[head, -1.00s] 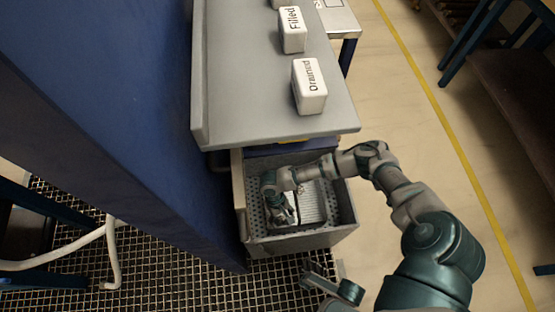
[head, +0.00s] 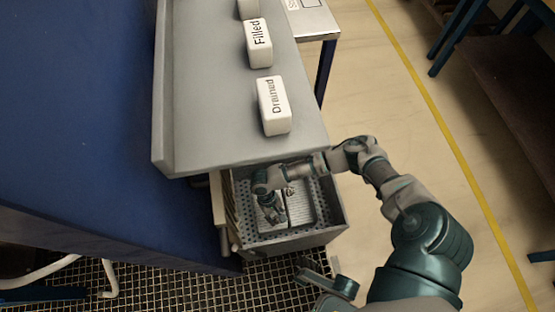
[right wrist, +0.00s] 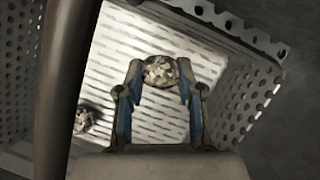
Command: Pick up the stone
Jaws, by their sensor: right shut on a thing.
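My right gripper (head: 272,212) reaches down into a perforated metal drawer (head: 336,222) below the grey counter. In the right wrist view, a pale, speckled stone (right wrist: 159,70) sits between the two blue-padded fingertips of this gripper (right wrist: 160,80), which is shut on it. A slotted light panel lies behind the stone. A second, similar stone (right wrist: 82,120) lies to the left, partly behind a dark bar. In the head view, the held stone is too small and covered to make out. A dark and teal part of mine shows at the bottom; whether it is my left gripper is unclear.
The drawer's perforated walls (right wrist: 250,95) stand close around the gripper. Above it is the grey counter (head: 200,120) with white blocks marked "Drained" (head: 272,106) and "Filled" (head: 258,43).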

